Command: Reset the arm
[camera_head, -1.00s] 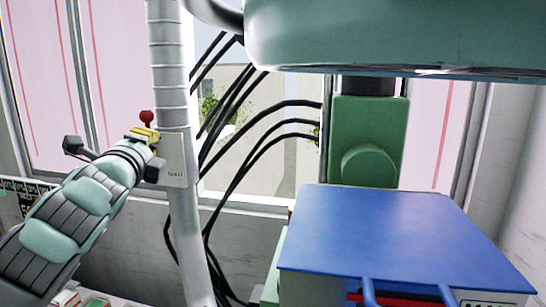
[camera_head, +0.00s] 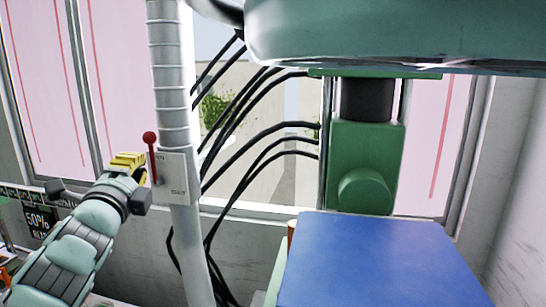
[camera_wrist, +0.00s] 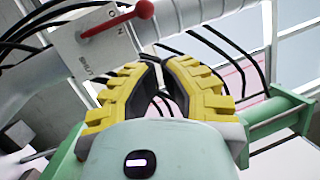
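A red-knobbed lever (camera_head: 150,140) stands upright on a light grey switch panel (camera_head: 178,178) fixed to the pale ribbed post. My gripper (camera_head: 128,159) is just left of the lever and panel, its yellow fingers pointing up toward them. Whether it touches the lever is unclear in the head view. In the wrist view, the lever (camera_wrist: 128,19) and panel (camera_wrist: 95,45) lie beyond the fingertips, to the upper left. There my gripper (camera_wrist: 161,62) shows a narrow gap between its yellow fingers, with nothing held in it.
The ribbed post (camera_head: 170,80) and black cables (camera_head: 235,160) stand close to my gripper. A green machine column (camera_head: 365,150) and a blue-topped box (camera_head: 380,260) fill the right. A large pale green machine part (camera_head: 400,35) hangs above. A dark sign (camera_head: 40,222) is at far left.

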